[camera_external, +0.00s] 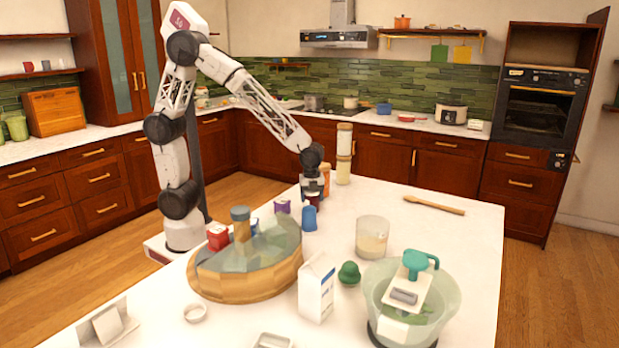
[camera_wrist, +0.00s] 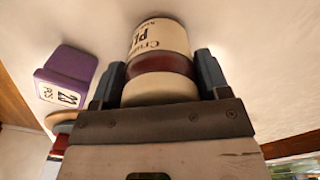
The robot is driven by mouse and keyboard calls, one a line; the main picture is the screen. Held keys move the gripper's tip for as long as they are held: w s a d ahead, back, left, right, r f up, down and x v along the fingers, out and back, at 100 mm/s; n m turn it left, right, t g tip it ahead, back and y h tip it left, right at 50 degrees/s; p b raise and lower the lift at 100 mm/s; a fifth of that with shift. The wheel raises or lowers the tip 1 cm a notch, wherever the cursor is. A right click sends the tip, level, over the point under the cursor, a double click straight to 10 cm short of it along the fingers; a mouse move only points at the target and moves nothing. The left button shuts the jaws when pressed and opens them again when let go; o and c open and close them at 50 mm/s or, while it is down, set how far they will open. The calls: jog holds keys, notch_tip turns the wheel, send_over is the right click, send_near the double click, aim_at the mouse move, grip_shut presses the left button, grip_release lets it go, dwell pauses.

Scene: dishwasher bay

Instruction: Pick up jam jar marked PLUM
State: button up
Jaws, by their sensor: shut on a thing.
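The jam jar (camera_wrist: 160,42) has a cream lid, dark red contents and a pale label whose visible letters begin "PL"; the rest of the word curves out of sight. My gripper (camera_wrist: 161,72) is shut on it, with one dark finger on each side. In the external view my gripper (camera_external: 312,187) points down over the far part of the white island, and the jar is mostly hidden by the fingers. I cannot tell whether the jar touches the worktop.
A purple box (camera_wrist: 66,76) marked "23 PCS" stands left of the jar. A blue cup (camera_external: 310,218) stands close in front of my gripper. Stacked canisters (camera_external: 344,155) stand behind it.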

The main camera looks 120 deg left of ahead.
jog(key=shift+r, duration=5)
